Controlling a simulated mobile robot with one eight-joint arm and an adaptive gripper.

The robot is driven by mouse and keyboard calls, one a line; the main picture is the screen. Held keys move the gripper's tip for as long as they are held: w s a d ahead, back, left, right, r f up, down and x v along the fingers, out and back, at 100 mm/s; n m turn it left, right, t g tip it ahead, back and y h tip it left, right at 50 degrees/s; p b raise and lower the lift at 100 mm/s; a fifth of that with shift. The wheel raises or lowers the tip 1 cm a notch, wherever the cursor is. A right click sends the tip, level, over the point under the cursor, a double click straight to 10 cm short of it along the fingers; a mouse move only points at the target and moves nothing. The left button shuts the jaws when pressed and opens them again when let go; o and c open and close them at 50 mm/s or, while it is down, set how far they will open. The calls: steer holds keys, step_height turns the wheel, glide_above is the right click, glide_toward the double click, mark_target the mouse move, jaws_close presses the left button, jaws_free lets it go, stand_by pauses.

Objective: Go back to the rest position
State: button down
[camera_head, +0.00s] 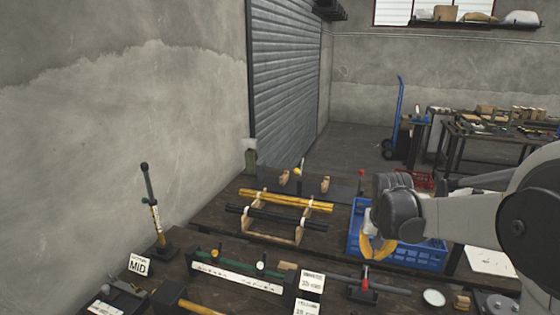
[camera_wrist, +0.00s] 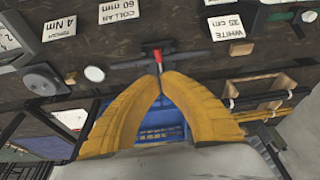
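My gripper (camera_head: 376,256) has yellow fingers and hangs over the workbench, in front of the blue crate (camera_head: 432,258) in the head view. In the wrist view the two fingers of my gripper (camera_wrist: 162,80) curve together and their tips meet, with nothing seen held between them. A small red-topped lever on a dark stand (camera_head: 366,286) lies just below the tips in the head view. It also shows just beyond the tips in the wrist view (camera_wrist: 157,54); whether they touch it is hard to tell.
A wooden rack (camera_head: 287,235) holds yellow and black rods. An upright rod on a stand (camera_head: 156,212) is at the left, near a MID card (camera_head: 139,265). White label cards (camera_head: 312,281) and a round white disc (camera_head: 433,297) lie at the front. A second table stands behind right.

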steer(key=s+a+r+n+t+b, duration=0.1)
steer(key=s+a+r, duration=0.2)
steer(key=s, duration=0.3)
steer(key=s+a+r+n+t+b, duration=0.1)
steer(key=s+a+r, duration=0.2)
steer(key=s, duration=0.3)
steer(key=s+a+f+n+t, duration=0.1)
steer(key=s+a, duration=0.1)
steer(key=s, duration=0.4)
steer(key=s+a+f+n+t+y, duration=0.1)
steer(key=s+a, duration=0.2)
steer(key=s, duration=0.4)
steer(key=shift+f+b, duration=0.3)
steer(key=shift+b, duration=0.15)
